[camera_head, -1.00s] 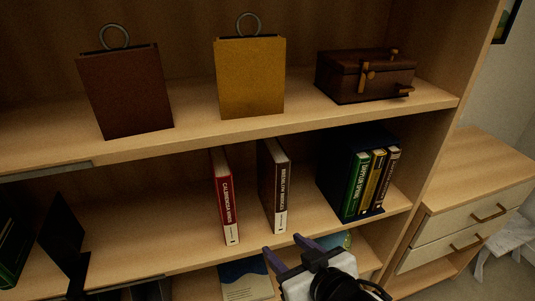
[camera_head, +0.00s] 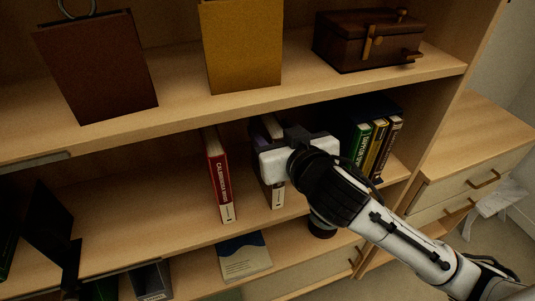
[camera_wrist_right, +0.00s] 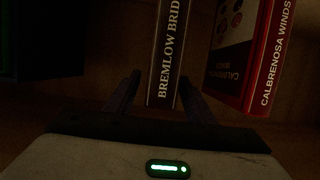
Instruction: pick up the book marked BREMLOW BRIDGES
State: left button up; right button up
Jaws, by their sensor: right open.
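The dark book marked BREMLOW BRIDGES (camera_head: 277,197) stands upright on the middle shelf. In the head view my right gripper hides most of it. In the right wrist view its spine (camera_wrist_right: 168,60) lies between the two fingers. My right gripper (camera_head: 265,129) is open and in front of the book, with a finger on each side of the spine in the right wrist view (camera_wrist_right: 161,98). I cannot tell whether either finger touches it. My left gripper is not in view.
A red book, CALBRENOSA WINDS (camera_head: 219,175), stands close beside it, left in the head view. Several books in a dark holder (camera_head: 377,145) stand to the right. The upper shelf (camera_head: 180,108) is above. A booklet (camera_head: 243,257) lies on the lower shelf.

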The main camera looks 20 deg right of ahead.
jog(key=shift+x, duration=1.45)
grip_shut()
jog(key=shift+r, duration=0.2)
